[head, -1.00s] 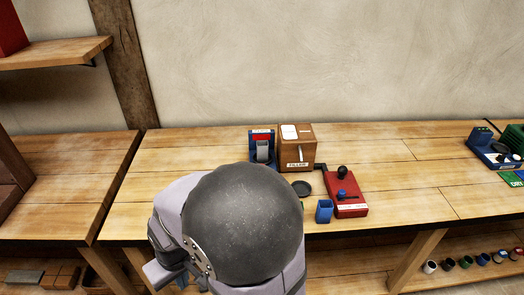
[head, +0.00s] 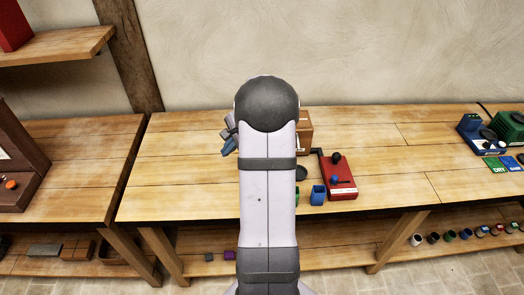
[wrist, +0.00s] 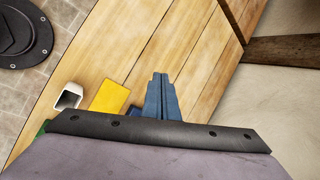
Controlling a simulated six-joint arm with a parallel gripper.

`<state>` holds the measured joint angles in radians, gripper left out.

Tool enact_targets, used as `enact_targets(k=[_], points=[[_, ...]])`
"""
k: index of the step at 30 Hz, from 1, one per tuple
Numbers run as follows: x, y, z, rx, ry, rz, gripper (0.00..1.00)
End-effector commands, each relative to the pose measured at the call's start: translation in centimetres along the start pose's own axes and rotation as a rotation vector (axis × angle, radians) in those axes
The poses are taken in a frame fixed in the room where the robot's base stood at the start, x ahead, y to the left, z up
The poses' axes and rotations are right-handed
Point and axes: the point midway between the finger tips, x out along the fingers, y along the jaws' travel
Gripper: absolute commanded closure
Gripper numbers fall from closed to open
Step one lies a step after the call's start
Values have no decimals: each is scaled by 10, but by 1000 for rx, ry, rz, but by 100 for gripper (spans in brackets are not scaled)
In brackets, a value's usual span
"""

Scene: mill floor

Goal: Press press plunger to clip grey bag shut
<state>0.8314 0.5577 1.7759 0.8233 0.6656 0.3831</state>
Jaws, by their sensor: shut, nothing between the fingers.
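My gripper (head: 228,145) is left of the arm's dark rounded joint in the head view, above the bench. Its blue fingers are shut together and empty in the wrist view (wrist: 161,96), over bare planks. The press with its plunger and the grey bag are not visible in the head view now; my arm covers that part of the bench. In the wrist view a blue piece (wrist: 133,111) shows partly beside the fingers; I cannot tell whether it belongs to the press.
A brown box (head: 305,132) is half hidden by my arm. A red device (head: 338,178), blue cup (head: 318,195) and dark dish (head: 301,173) stand right of it. A yellow block (wrist: 109,97) and white container (wrist: 68,96) show in the wrist view. Bench planks at left are clear.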

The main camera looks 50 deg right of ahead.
Motion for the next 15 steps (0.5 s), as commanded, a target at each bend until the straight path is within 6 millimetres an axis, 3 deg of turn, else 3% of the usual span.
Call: enact_targets(k=[1,6,10,15], points=[[-4,-5,-24,83,3,-36,100],[-20,-21,-83,304,0,-152,100],[-32,-26,-115,415,-5,-219,100],[-42,-29,-139,496,-11,-272,100]])
